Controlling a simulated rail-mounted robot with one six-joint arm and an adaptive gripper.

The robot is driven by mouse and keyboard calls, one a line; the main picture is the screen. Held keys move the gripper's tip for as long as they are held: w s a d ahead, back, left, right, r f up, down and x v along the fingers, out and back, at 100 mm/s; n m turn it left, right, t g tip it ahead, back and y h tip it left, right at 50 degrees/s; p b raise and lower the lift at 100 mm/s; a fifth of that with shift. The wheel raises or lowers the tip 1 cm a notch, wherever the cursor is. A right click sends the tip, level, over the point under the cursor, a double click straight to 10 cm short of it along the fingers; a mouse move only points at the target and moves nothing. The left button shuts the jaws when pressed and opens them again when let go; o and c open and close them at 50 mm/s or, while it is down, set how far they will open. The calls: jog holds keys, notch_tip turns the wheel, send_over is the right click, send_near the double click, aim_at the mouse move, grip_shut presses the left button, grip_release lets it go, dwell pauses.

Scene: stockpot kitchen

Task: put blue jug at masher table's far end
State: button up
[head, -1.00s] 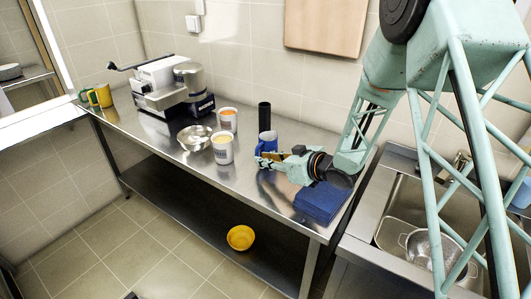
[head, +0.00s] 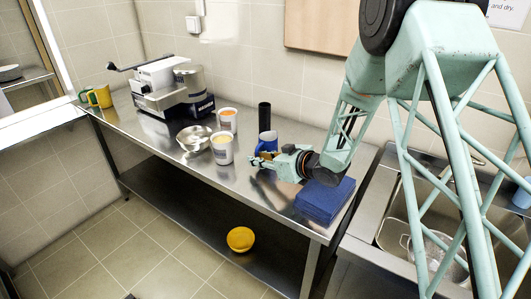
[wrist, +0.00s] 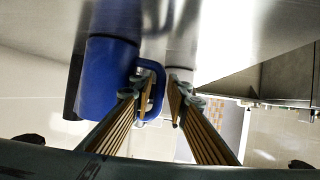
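The blue jug (head: 265,139) stands on the steel table (head: 237,177), right of the middle. My gripper (head: 262,159) is just in front of it, low over the table, reaching in from the right. In the wrist view the blue jug (wrist: 106,78) fills the left side, with its handle (wrist: 157,78) at my fingertips. The left finger overlaps the handle loop, and a gap shows between my two fingers (wrist: 162,100). The fingers look open; I cannot tell whether they touch the handle. The grey and white machine (head: 165,85) stands at the table's left part.
A white cup (head: 222,151), an orange-filled cup (head: 227,121) and a metal bowl (head: 195,139) stand left of the jug. A black cylinder (head: 264,115) is behind it. Blue cloths (head: 325,198) lie at right. Green and yellow mugs (head: 98,96) are at the far left end.

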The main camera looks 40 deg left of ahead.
aim_at(258, 150)
grip_shut()
jog(key=shift+r, duration=0.1)
jog(key=shift+r+p, duration=0.65)
jog(key=shift+r, duration=1.05)
jog(key=s+d+r+p, duration=0.1)
jog(key=s+d, duration=1)
jog(key=shift+s+r+p, duration=0.25)
jog(key=shift+p, duration=0.05)
